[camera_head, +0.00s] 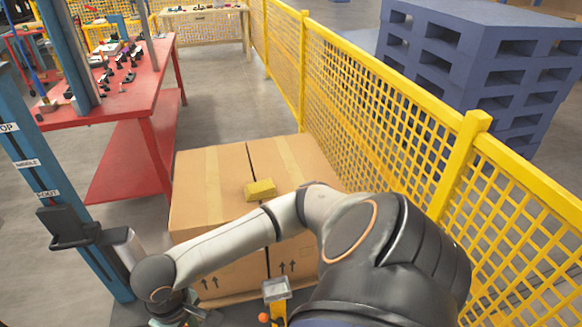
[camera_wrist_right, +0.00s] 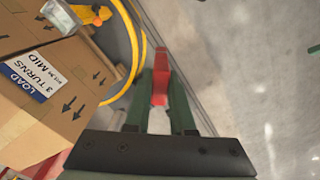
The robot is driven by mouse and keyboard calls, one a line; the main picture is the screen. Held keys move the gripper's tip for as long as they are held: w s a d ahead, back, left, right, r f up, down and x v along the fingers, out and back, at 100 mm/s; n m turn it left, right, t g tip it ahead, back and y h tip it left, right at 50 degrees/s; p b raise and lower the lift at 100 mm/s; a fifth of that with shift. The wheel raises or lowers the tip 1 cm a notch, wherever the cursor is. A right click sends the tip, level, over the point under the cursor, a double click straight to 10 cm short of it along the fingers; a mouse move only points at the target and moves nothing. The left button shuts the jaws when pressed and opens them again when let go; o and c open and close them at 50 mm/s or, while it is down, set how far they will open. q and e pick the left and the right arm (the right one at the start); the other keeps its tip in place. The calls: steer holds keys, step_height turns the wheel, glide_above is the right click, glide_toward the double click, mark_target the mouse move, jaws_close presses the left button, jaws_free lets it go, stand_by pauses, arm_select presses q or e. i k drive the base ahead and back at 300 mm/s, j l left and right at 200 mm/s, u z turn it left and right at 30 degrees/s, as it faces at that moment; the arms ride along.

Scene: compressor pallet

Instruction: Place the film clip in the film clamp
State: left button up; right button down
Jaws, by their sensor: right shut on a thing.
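In the right wrist view, my right gripper (camera_wrist_right: 160,85) is shut on a red piece (camera_wrist_right: 160,75), which looks like the film clip. The piece points away from the palm between the green fingers, above grey floor. In the head view my right arm reaches left across the boxes, and its hand (camera_head: 185,312) is low at the bottom edge, its fingers cut off. A grey block on a yellow post (camera_head: 276,290) stands in front of the boxes; I cannot tell whether it is the film clamp. It seems to show in the wrist view (camera_wrist_right: 60,15). My left gripper is out of view.
Cardboard boxes (camera_head: 210,190) stand in the middle with a small yellow block (camera_head: 260,189) on top. A blue column (camera_head: 70,190) with a black bracket (camera_head: 68,228) is at left. A red table (camera_head: 130,95) stands behind it. A yellow mesh fence (camera_head: 370,120) runs along the right.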

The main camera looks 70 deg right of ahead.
mark_target(276, 291)
steer(key=k+l, duration=0.1)
steer(key=l, duration=0.35)
steer(key=k+l, duration=0.1)
steer(key=l, duration=0.35)
steer(key=k+l, duration=0.1)
steer(key=l, duration=0.35)
steer(key=k+l, duration=0.1)
steer(key=l, duration=0.4)
